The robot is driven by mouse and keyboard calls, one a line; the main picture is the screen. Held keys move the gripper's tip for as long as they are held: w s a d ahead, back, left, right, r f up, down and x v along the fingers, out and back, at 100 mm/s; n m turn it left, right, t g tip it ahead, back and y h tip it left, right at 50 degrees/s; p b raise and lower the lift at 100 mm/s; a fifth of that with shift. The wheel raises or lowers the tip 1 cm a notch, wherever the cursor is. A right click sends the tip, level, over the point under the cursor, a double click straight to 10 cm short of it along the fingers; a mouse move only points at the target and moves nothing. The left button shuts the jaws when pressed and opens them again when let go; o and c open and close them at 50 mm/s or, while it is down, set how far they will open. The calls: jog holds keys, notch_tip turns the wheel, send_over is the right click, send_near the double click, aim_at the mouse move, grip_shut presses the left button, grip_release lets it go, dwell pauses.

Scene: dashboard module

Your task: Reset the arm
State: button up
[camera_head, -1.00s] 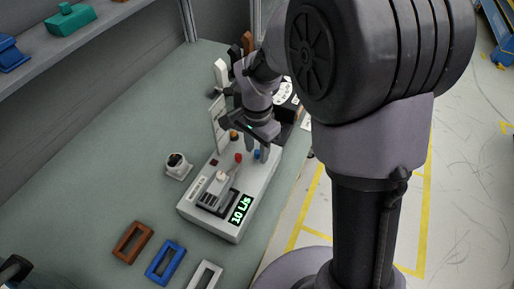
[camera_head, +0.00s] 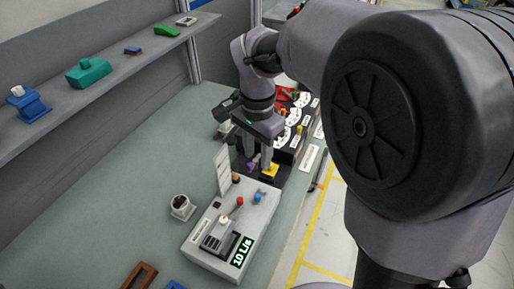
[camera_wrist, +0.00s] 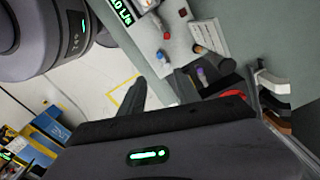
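My gripper (camera_head: 258,162) is at the end of my arm, pointing down beyond the far end of the pale dashboard module (camera_head: 197,262). Its two fingers stand apart with nothing seen between them, and they also show apart in the wrist view (camera_wrist: 160,92). The module carries a green "10 L/s" display (camera_head: 242,252), a grey lever block, a red-tipped lever (camera_head: 239,201) and a blue knob (camera_head: 258,195). In the wrist view the module (camera_wrist: 172,45) is at the top, apart from the fingers.
A black panel with white dials (camera_head: 292,117) lies behind my gripper, with a yellow piece (camera_head: 271,169) near the fingertips. A brown frame (camera_head: 139,277) lies at front. A shelf (camera_head: 88,98) holds several coloured parts. The left bench is clear.

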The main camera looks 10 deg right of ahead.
jog(key=s+f+n+t+y+b, duration=0.1)
jog(key=s+n+t+b, duration=0.2)
jog(key=s, duration=0.6)
jog(key=s+d+f+n+t+y+b, duration=0.1)
jog(key=s+f+n+t+b, duration=0.1)
jog(key=s+b, duration=0.3)
jog(key=s+n, duration=0.1)
jog(key=s, duration=0.3)
jog(key=shift+d+n+t+b, duration=0.25)
jog(key=shift+n+t+b, duration=0.05)
jog(key=shift+t+b, duration=0.1)
